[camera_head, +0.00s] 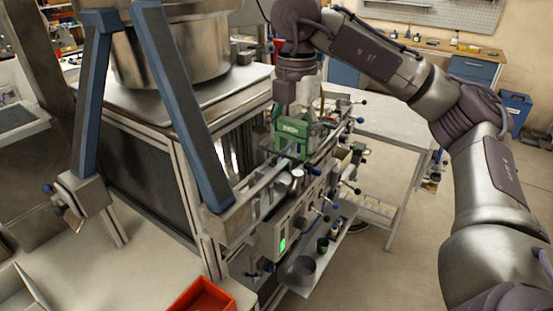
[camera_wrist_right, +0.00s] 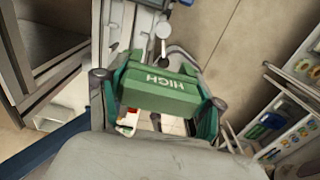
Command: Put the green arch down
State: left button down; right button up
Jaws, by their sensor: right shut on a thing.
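The green arch (camera_head: 292,132) is at the top of the machine, below my right gripper (camera_head: 297,112) in the head view. The arch looks upright over the metal rail of the machine (camera_head: 262,178). I cannot tell whether it touches the surface under it. My left gripper is not in view.
A large steel pot (camera_head: 172,50) and blue slanted posts (camera_head: 182,100) stand left of the arch. Knobs and levers stick out along the machine's right side. A grey table (camera_head: 385,120) is behind right. A red bin (camera_head: 203,298) sits in front.

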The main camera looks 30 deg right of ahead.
send_over(277, 171)
notch_tip(277, 171, down, 3)
jog(key=shift+w+f, duration=0.15)
jog(key=shift+f, duration=0.35)
notch_tip(277, 171, down, 4)
jog(key=shift+r+p, duration=0.1)
jog(key=shift+p, duration=0.45)
jog(key=shift+f+b, duration=0.45)
jog(key=shift+f, duration=0.2)
jog(key=o, duration=1.3)
jog(key=shift+r, duration=0.15)
